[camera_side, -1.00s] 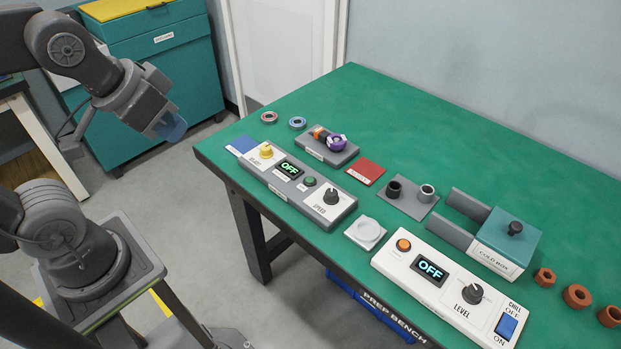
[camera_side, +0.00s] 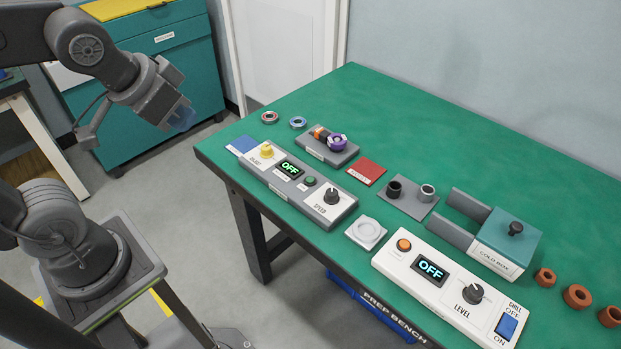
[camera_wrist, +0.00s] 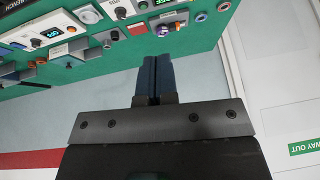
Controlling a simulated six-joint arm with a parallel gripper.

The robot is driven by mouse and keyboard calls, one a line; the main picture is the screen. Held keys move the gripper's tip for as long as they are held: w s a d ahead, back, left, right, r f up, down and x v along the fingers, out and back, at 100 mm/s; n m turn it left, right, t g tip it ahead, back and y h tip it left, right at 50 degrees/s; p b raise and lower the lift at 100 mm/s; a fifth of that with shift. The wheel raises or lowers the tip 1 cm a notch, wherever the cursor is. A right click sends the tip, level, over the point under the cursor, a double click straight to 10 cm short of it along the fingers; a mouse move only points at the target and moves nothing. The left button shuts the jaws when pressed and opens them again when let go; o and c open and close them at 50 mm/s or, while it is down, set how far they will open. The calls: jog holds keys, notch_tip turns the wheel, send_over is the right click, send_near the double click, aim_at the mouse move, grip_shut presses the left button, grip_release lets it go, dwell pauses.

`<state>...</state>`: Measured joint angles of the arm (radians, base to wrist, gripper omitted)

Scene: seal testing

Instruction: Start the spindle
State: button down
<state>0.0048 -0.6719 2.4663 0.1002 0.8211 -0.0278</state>
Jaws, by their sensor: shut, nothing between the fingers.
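A grey and white control panel (camera_side: 297,183) lies along the near left edge of the green bench. It has a yellow knob (camera_side: 266,151), a display (camera_side: 290,168) reading OFF, a green button (camera_side: 310,181) and a black SPEED knob (camera_side: 331,196). Behind it a grey block (camera_side: 314,150) carries an orange and black part and a purple part (camera_side: 337,141). My gripper (camera_side: 183,119) is off the bench, in the air to the left of the panel. Its blue fingers (camera_wrist: 151,75) are together and empty in the wrist view.
A white LEVEL panel (camera_side: 450,290), also OFF, and a white square piece with a round recess (camera_side: 366,232) are to the right. Black and grey rings, a cold box (camera_side: 508,240) and orange rings stand beyond. The rear of the bench (camera_side: 450,140) is clear.

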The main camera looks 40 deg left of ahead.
jog(key=w+a+f+m+t+y, duration=0.1)
jog(key=w+a+m+t+y, duration=0.15)
jog(key=w, duration=0.65)
jog(key=m+h, duration=0.7)
jog(key=m, duration=0.4)
send_over(310, 181)
notch_tip(310, 181, down, 15)
jog(key=shift+r, duration=0.1)
jog(key=shift+f, duration=4.4)
jog(key=shift+f, duration=0.4)
